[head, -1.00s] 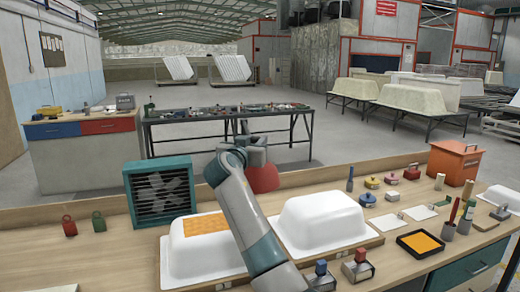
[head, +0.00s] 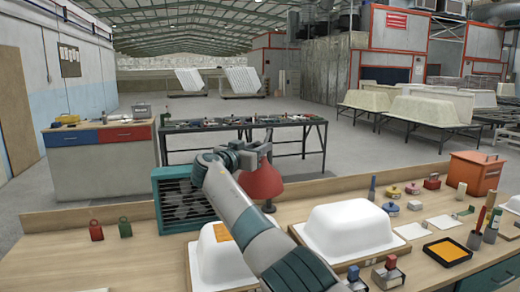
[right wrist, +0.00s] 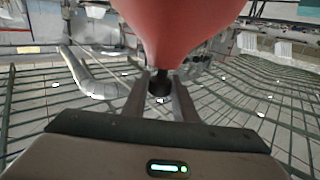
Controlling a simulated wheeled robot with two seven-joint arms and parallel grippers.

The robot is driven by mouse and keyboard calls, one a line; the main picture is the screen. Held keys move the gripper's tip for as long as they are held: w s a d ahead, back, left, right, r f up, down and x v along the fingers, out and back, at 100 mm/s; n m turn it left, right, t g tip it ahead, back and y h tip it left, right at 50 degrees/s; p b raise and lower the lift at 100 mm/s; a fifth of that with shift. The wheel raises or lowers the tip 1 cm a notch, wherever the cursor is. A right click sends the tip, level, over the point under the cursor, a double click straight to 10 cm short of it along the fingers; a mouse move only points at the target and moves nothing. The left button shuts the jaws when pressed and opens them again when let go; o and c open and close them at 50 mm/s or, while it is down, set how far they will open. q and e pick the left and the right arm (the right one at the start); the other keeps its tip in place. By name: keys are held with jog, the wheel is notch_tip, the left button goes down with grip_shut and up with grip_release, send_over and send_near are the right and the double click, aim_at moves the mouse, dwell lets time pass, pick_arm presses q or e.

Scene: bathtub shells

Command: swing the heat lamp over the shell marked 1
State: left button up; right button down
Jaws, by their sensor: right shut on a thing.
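The red heat lamp (head: 262,184) hangs shade down behind the gap between two white shells. My right gripper (head: 258,150) is at the top of the lamp; in the right wrist view its fingers (right wrist: 160,88) are shut on the dark neck above the red shade (right wrist: 175,25). The left shell (head: 212,262) has an orange patch (head: 221,232) on top and is partly hidden by my right arm. The right shell (head: 355,225) is bare. I cannot read a number on either shell. My left gripper is not in view.
A teal fan box (head: 182,200) stands behind the left shell, close to the lamp. Red and green weights (head: 97,230) stand at the left. Two clamps (head: 388,270) lie in front of the right shell. Tools, pots and an orange box (head: 475,172) fill the right side.

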jog(key=shift+a+r, duration=0.1)
dwell(0.4)
jog(key=c, duration=1.5)
grip_release()
jog(key=shift+o, duration=0.3)
jog(key=shift+w, duration=0.15)
jog(key=shift+s+a, duration=0.1)
jog(key=shift+s, duration=0.1)
